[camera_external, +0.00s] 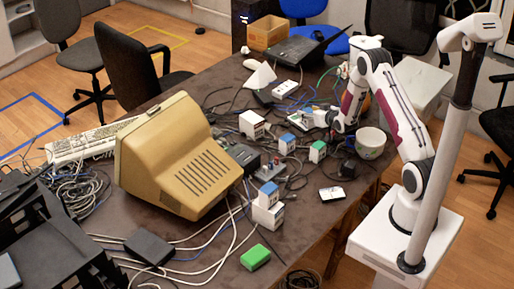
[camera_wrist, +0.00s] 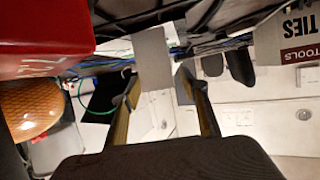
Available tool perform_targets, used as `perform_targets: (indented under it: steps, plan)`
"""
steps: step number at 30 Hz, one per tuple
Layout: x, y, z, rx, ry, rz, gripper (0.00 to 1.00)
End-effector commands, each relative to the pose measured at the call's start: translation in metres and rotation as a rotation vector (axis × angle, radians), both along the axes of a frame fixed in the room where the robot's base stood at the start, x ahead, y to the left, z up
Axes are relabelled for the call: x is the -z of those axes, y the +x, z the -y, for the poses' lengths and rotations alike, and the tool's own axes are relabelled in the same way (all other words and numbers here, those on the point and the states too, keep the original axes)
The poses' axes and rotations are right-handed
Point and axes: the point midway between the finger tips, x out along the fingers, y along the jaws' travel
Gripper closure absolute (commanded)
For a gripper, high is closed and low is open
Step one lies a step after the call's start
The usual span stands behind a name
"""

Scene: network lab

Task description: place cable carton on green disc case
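My gripper (camera_external: 323,119) reaches left, low over the far right part of the table. In the wrist view its two fingers (camera_wrist: 158,85) stand apart, with no object clearly held between them. A carton with "TIES" and "TOOLS" lettering (camera_wrist: 287,40) is cut off at the wrist view's upper right, beside the fingers. In the external view, small white cartons stand on the table: one with a dark label (camera_external: 252,125), a blue-topped one (camera_external: 287,144) and a green-topped one (camera_external: 317,151). I cannot tell which is the cable carton. A flat green case (camera_external: 255,257) lies near the table's front edge.
A beige monitor (camera_external: 180,155) fills the left middle. A white bowl (camera_external: 370,143) sits near my arm. Loose cables cover much of the table. A red object (camera_wrist: 45,35) is close at the wrist view's upper left.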

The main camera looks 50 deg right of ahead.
Motion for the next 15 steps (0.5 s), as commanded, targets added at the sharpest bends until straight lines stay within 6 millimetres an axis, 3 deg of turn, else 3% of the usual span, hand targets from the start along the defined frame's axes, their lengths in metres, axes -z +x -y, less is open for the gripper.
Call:
perform_targets:
  steps: [15]
  plan:
    - [-0.0061,-0.0061,-0.0025,0.0,0.0,0.0,0.56]
